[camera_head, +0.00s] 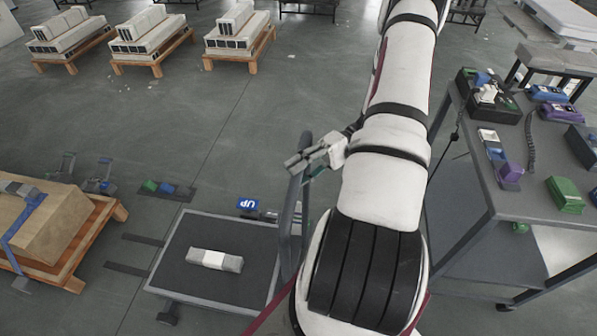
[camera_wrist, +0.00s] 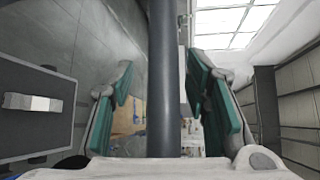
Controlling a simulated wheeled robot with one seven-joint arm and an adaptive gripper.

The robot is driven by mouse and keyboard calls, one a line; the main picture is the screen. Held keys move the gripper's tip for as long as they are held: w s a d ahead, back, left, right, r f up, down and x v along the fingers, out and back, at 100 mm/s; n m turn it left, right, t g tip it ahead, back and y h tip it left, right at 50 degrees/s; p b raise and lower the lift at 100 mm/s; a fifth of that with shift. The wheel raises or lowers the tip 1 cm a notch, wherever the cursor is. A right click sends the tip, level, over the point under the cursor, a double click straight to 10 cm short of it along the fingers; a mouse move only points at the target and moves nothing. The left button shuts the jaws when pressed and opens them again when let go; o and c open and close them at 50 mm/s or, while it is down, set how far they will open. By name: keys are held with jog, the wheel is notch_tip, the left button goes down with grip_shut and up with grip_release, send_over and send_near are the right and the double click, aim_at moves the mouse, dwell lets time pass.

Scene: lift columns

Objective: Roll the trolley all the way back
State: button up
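The trolley (camera_head: 190,277) is a low cart with a dark deck and light rim in the lower middle of the head view. A grey block with a white band (camera_head: 215,260) lies on its deck. Its upright grey handle (camera_head: 287,222) rises at the deck's right end. My gripper (camera_head: 302,162) is at the upper part of the handle. In the wrist view the handle bar (camera_wrist: 163,80) passes between the two teal-padded fingers, with a visible gap at each side. The gripper is open around the bar. My arm hides part of the handle's right side.
A grey workbench (camera_head: 480,195) with coloured parts stands at the right. A wooden pallet with a large carton (camera_head: 50,230) is at the left. Dark floor strips (camera_head: 128,269) lie beside the trolley's left end.

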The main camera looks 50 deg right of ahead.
jog(key=v, duration=1.2)
dwell(0.5)
jog(key=w+a+r+n+g+h, duration=0.1)
jog(key=w+a+r+g+h, duration=0.25)
jog(key=a+r, duration=0.5)
jog(key=w+a+r+n+g+h, duration=0.1)
jog(key=w+a+r+g+h, duration=0.2)
jog(key=a+r+h, duration=0.35)
jog(key=s+a+r+n+t+h, duration=0.1)
jog(key=s+a+r+t+h, duration=0.2)
jog(key=a, duration=0.5)
jog(key=s+a+r+n+t+h, duration=0.1)
jog(key=s+a+r+t+h, duration=0.2)
jog(key=a+r, duration=0.5)
jog(key=s+t, duration=0.1)
jog(key=s, duration=0.1)
jog(key=shift+s+a+r+n, duration=0.2)
jog(key=shift+s+n, duration=0.1)
jog(key=shift+s, duration=0.1)
